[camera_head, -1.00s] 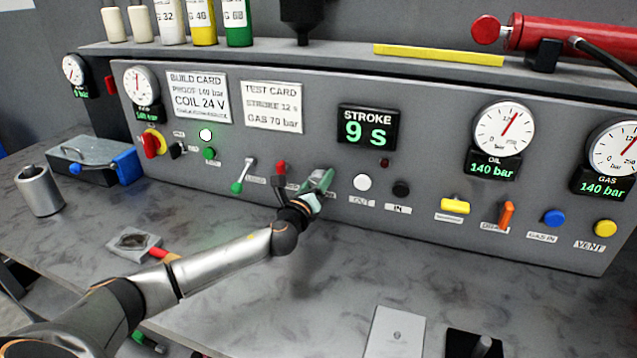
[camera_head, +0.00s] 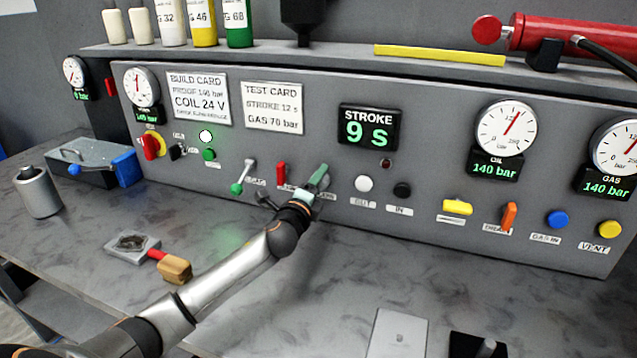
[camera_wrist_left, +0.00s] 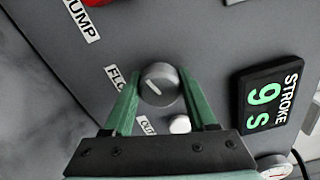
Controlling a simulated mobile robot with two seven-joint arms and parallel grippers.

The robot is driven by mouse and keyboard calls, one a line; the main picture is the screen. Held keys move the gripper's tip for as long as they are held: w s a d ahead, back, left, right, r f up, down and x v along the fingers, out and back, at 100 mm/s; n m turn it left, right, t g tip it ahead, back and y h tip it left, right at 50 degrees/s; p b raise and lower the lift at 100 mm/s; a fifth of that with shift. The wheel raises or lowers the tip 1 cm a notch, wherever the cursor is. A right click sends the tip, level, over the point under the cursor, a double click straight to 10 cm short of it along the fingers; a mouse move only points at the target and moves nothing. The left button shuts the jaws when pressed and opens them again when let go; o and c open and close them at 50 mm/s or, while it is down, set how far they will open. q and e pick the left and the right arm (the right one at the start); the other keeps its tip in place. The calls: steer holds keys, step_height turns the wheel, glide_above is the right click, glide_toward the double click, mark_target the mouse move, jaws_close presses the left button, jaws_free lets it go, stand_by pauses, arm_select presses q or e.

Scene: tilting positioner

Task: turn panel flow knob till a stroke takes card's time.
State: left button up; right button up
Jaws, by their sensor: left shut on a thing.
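The grey round flow knob (camera_wrist_left: 160,86) with a pale pointer line shows in the left wrist view, next to a partly covered label beginning "FLO" (camera_wrist_left: 115,78). My left gripper (camera_head: 314,184) is at the panel, its green fingers on both sides of the knob, shut on it. In the head view the gripper hides the knob. The stroke display (camera_head: 369,128) reads 9 s. The test card (camera_head: 272,107) reads stroke 12 s and gas 70 bar. My right gripper is not in view.
A red switch (camera_head: 281,174) and a lever (camera_head: 243,178) stand left of the gripper. White (camera_head: 364,183) and black (camera_head: 402,190) buttons are to its right. The oil gauge (camera_head: 505,128) and gas gauge (camera_head: 617,147) both read 140 bar. The bench middle is clear.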

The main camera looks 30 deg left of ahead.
arm_select(q)
steer(key=shift+n, duration=0.3)
steer(key=o, duration=1.3)
steer(key=shift+o, duration=0.2)
steer(key=v, duration=1.2)
steer(key=shift+s+b, duration=0.3)
steer(key=shift+b, duration=0.05)
steer(key=shift+f, duration=0.1)
